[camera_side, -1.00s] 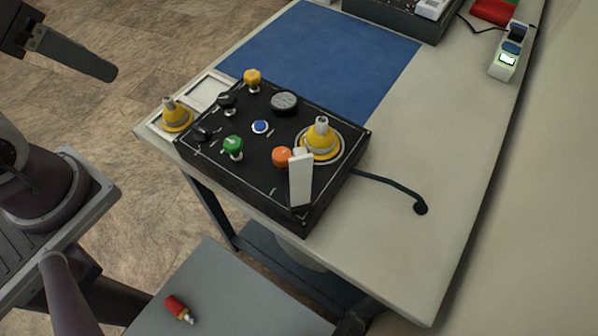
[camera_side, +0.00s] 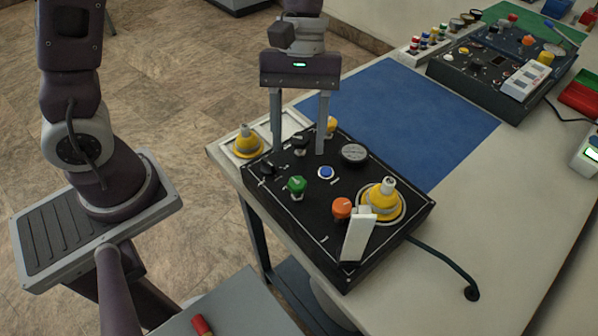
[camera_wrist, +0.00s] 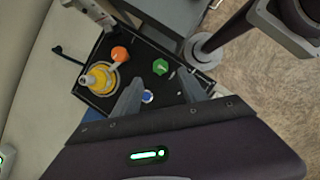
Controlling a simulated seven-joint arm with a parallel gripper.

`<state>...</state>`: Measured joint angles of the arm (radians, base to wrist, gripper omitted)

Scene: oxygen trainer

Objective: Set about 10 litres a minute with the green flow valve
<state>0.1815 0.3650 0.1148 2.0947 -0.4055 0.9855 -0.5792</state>
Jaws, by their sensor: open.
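The green flow valve (camera_side: 297,186) is a green knob on a short stem, on the left front part of the black trainer panel (camera_side: 300,228). It also shows in the wrist view (camera_wrist: 160,67), beyond my fingertips. My gripper (camera_side: 299,150) points down over the rear left part of the panel, with its two fingers wide apart. It is open and empty. In the side view the fingers are behind the green valve and apart from it. In the wrist view the fingertips (camera_wrist: 168,92) lie on either side of the blue button (camera_wrist: 147,97).
An orange knob (camera_side: 342,207), a yellow cone fitting (camera_side: 381,200) and a white lever (camera_side: 358,236) stand on the panel's right. A round gauge (camera_side: 354,154) is behind. A yellow knob (camera_side: 331,125) is close to the right finger. A blue mat (camera_side: 420,115) lies clear behind the panel.

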